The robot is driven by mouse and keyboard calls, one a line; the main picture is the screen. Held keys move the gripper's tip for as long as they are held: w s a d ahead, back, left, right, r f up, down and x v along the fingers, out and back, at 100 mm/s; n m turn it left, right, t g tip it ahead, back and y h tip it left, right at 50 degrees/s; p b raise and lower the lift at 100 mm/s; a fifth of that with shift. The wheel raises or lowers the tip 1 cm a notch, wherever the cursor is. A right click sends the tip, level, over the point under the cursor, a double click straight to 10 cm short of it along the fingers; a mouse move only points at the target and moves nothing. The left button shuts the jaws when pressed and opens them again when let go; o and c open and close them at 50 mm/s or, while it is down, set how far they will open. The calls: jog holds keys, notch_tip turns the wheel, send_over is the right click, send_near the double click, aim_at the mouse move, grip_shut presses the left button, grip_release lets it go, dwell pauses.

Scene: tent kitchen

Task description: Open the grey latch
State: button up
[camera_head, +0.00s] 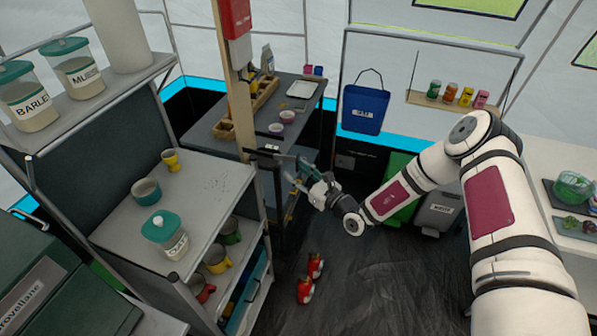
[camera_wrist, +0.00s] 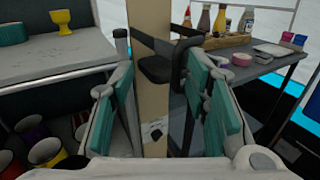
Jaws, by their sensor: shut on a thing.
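The grey latch (camera_wrist: 157,69) is a dark bar with a blocky end and an upright loop. It sits across the wooden post (camera_wrist: 153,110) in the wrist view and shows small at the post in the head view (camera_head: 268,150). My gripper (camera_wrist: 160,72) has teal-padded fingers on either side of the latch. The right fingertip is close to the latch's loop. The jaws are shut on the latch, though the exact contact is hard to see. In the head view my gripper (camera_head: 298,172) is beside the post, at the shelf edge.
A shelf unit (camera_head: 205,190) with jars and cups stands to the left. A dark side table (camera_head: 215,133) with bottles and bowls is behind the post. The floor (camera_head: 370,285) in front is mostly clear.

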jog(key=s+d+p, duration=0.3)
jog(key=s+p, duration=0.1)
jog(key=s, duration=1)
jog(key=shift+s+p, duration=0.2)
jog(key=shift+p, duration=0.2)
dwell(0.6)
jog(key=shift+d, duration=0.1)
jog(key=shift+s+d, duration=0.1)
jog(key=v, duration=1.1)
jog(key=shift+s+d, duration=0.25)
